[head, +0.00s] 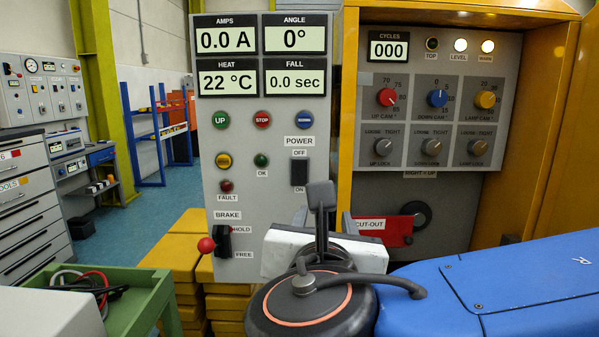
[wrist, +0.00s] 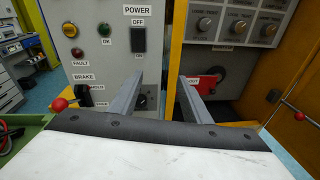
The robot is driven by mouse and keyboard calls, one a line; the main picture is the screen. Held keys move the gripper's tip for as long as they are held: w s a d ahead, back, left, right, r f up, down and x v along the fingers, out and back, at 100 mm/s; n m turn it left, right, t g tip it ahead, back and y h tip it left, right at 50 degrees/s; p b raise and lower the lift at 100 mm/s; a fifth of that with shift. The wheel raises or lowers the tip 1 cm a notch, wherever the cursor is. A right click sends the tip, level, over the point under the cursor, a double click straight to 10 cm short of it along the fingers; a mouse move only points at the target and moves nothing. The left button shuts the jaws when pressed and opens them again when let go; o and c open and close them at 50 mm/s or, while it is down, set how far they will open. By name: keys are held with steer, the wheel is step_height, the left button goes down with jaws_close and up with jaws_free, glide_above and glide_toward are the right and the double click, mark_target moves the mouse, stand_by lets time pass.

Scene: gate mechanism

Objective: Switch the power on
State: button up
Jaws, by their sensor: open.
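The power switch (head: 299,172) is a small black rocker on the grey control panel (head: 262,245), with OFF printed above it and ON below. Which way it is tipped cannot be told. It also shows in the wrist view (wrist: 138,40), upper middle, beyond the left finger. My gripper (wrist: 160,80) is open and empty, its two grey fingers pointing at the panel below and right of the switch, with no visible contact. In the head view my white wrist and dark arm hide most of the fingers.
The brake lever with a red ball (head: 206,245) sticks out at the panel's lower left. A red cut-out part (head: 384,232) lies in the yellow cabinet (head: 553,90) at right. A green cart (head: 130,305) stands front left. Yellow blocks (head: 180,255) are stacked beside the panel.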

mark_target(300, 168)
steer(key=s+a+r+n+t+y, duration=0.1)
steer(key=s+a+r+n+t, duration=0.1)
steer(key=s+a+r, duration=0.15)
steer(key=shift+w+d, duration=0.1)
steer(key=shift+w, duration=9)
steer(key=shift+c, duration=0.4)
